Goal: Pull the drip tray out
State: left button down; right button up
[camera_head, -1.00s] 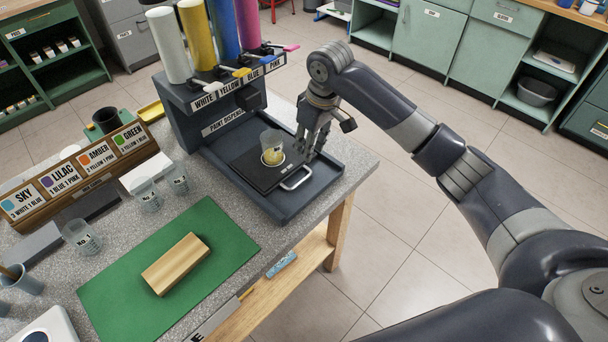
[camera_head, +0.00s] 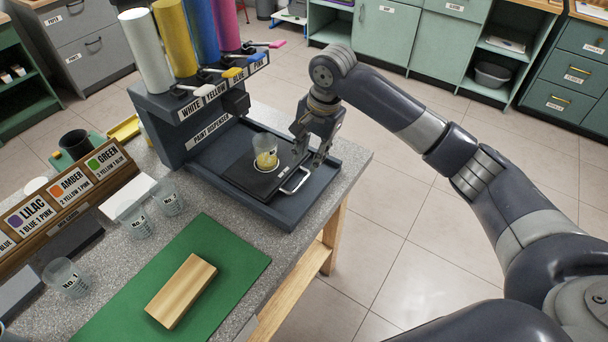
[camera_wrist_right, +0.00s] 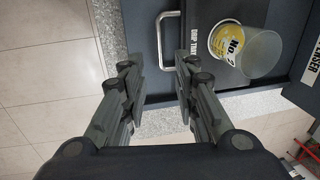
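The drip tray (camera_head: 239,178) is a dark flat plate with a light metal handle (camera_head: 295,180) on its front edge. It lies in the base of the paint dispenser (camera_head: 205,133). A clear cup with yellow paint (camera_head: 265,158) stands on it. My right gripper (camera_head: 308,155) is just above and beside the handle. In the right wrist view the gripper (camera_wrist_right: 158,75) is open and empty, with the handle (camera_wrist_right: 165,42) ahead of its fingers and apart from them. The "DRIP TRAY" label and the cup (camera_wrist_right: 245,50) show there too. My left gripper is not in view.
Paint cylinders in white, yellow, blue and pink stand on top of the dispenser. A wooden block (camera_head: 181,291) lies on a green mat (camera_head: 225,240). Clear cups (camera_head: 66,278) and a colour-card rack stand at left. Open floor (camera_head: 400,230) lies beyond the table's right edge.

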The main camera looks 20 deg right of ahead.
aim_at(303, 181)
jog(key=f, duration=0.3)
jog(key=w+f, duration=0.1)
jog(key=f, duration=0.2)
jog(key=a+f, duration=0.1)
jog(key=f, duration=0.2)
jog(key=shift+w+p, duration=0.15)
jog(key=shift+p, duration=0.15)
grip_shut()
jog(key=shift+r, duration=0.1)
